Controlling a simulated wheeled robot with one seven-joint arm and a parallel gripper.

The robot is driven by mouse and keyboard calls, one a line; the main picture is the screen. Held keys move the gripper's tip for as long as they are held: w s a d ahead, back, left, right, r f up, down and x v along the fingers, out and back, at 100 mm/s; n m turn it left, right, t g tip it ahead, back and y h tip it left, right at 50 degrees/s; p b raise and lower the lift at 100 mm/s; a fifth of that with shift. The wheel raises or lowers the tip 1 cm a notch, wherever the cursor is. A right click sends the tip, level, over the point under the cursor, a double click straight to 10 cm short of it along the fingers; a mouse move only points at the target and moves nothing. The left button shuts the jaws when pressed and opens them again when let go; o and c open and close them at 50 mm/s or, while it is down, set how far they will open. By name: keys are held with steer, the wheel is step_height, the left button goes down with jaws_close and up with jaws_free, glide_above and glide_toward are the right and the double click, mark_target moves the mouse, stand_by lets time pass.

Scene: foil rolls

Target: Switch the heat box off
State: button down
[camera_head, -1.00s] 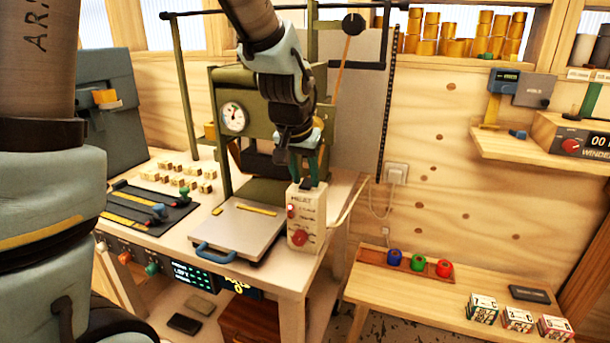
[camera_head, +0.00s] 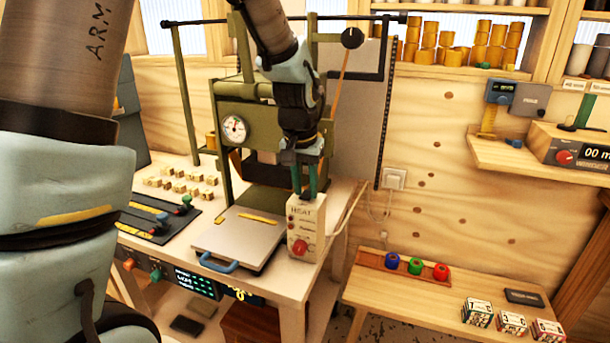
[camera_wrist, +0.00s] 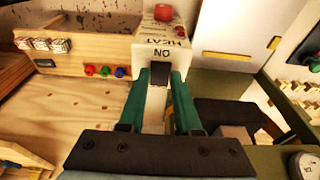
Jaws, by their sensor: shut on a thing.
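The heat box (camera_head: 303,240) is a cream box with a red knob and printed labels, standing upright at the right front corner of the workbench. In the wrist view the heat box (camera_wrist: 164,42) shows the words HEAT and ON, its red knob and a dark square piece at its top end. My gripper (camera_head: 304,192) points down onto the top of the box. Its green fingers, also in the wrist view (camera_wrist: 158,82), are closed on the small dark switch piece (camera_wrist: 159,71) at that top. The fingers partly hide it, and its on or off position is unclear.
A flat plate with a blue handle (camera_head: 238,240) lies left of the box, before the green press frame (camera_head: 245,112) with its gauge. A lower shelf (camera_head: 420,297) at right holds coloured spools and number blocks. A cable hangs from the wall socket (camera_head: 395,179).

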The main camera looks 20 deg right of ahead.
mark_target(305, 197)
steer(key=shift+w+d+g+y+p, duration=0.15)
steer(key=shift+g+y+p, duration=0.3)
steer(key=shift+p, duration=0.25)
steer(key=c, duration=0.6)
jaws_free()
step_height(305, 197, up, 11)
steer(key=b, duration=0.2)
steer(key=shift+s+a, duration=0.35)
steer(key=shift+s, duration=0.05)
steer(key=shift+f, duration=0.1)
